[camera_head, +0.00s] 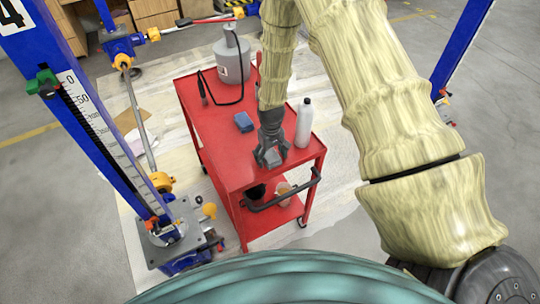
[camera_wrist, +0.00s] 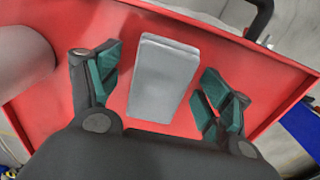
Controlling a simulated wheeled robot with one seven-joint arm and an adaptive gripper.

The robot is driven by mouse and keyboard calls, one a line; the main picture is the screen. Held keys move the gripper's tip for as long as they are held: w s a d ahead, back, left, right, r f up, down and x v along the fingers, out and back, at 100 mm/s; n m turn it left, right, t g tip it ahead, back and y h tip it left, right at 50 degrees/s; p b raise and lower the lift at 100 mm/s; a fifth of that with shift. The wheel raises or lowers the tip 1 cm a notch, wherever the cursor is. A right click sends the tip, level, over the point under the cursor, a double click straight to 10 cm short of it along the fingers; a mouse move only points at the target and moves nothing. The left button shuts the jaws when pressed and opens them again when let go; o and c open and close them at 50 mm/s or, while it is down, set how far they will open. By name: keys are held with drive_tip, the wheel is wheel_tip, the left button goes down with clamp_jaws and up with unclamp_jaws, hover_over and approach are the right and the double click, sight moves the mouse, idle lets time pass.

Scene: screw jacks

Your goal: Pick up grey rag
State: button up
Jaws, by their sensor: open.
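The grey rag (camera_wrist: 163,80) is a folded, flat, light grey rectangle lying on the red cart top (camera_wrist: 270,65) in the wrist view. My gripper (camera_wrist: 160,82) is open, with one green-padded finger on each side of the rag. Gaps show between the rag and both fingers. In the head view my gripper (camera_head: 271,160) points down over the near end of the red cart (camera_head: 225,160). The rag cannot be made out clearly there behind the fingers.
A white bottle (camera_head: 304,124) stands close right of my gripper. A blue folded cloth (camera_head: 243,121) lies farther back, and a grey canister (camera_head: 232,60) with a black hose stands at the far end. The cart's black handle (camera_head: 285,192) is at the near edge.

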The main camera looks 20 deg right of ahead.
drive_tip(key=c, duration=1.1)
drive_tip(key=shift+o, duration=0.2)
drive_tip(key=shift+r, duration=0.2)
drive_tip(key=shift+r+b, duration=1)
drive_tip(key=shift+r, duration=0.25)
drive_tip(key=s+a+r+b, duration=0.1)
drive_tip(key=s+a+b, duration=0.1)
drive_tip(key=s, duration=0.5)
drive_tip(key=s+a+r+b, duration=0.1)
drive_tip(key=s+a+b, duration=0.2)
drive_tip(key=s, duration=0.4)
drive_tip(key=shift+s+a, duration=0.4)
drive_tip(key=shift+a, duration=0.25)
drive_tip(key=shift+r, duration=0.1)
